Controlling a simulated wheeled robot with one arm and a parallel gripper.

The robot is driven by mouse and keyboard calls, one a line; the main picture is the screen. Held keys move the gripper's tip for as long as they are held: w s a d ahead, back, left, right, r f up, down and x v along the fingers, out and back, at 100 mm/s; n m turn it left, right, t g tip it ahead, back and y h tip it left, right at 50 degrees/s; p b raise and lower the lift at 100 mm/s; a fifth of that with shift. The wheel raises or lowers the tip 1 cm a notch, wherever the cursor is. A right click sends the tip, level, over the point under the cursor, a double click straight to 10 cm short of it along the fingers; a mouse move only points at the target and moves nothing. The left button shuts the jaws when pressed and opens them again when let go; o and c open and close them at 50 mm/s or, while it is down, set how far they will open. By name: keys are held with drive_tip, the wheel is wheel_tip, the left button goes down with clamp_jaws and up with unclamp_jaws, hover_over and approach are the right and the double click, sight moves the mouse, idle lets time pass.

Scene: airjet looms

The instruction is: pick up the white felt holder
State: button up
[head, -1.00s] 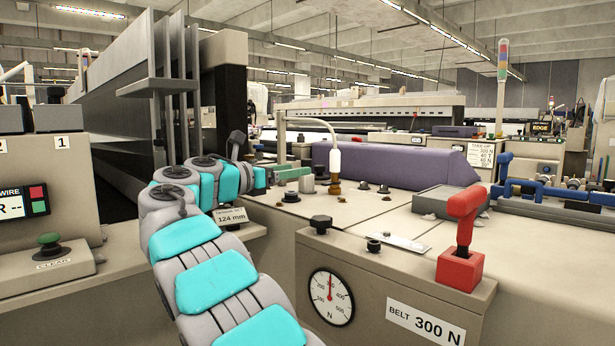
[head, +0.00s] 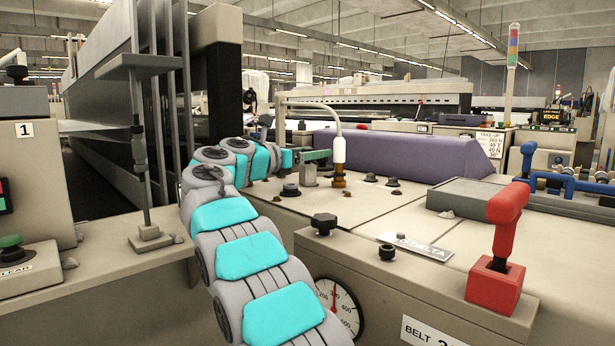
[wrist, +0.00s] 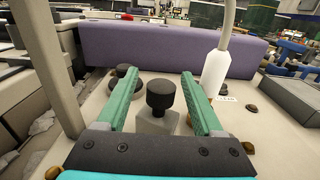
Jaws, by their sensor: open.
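A white cylindrical sleeve (head: 339,150), the only white holder-like piece I can make out, hangs at the end of a bent pale tube over the machine top. It also shows in the wrist view (wrist: 215,74), just right of my right finger and apart from it. I cannot tell whether it is felt. My gripper (head: 318,155) is at the left of this sleeve in the head view. In the wrist view my gripper (wrist: 162,77) has its two green fingers wide apart. A black knob on a grey block (wrist: 160,97) shows between the fingers; nothing is held.
A red lever (head: 503,235) and black knobs (head: 323,223) stand on the front housing. Small dark caps (head: 393,181) dot the pale top. A grey upright post (wrist: 52,65) stands left of my gripper.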

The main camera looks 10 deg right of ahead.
drive_tip(key=shift+w+d, duration=0.4)
drive_tip(key=shift+d, duration=0.2)
clamp_jaws()
idle(1.0)
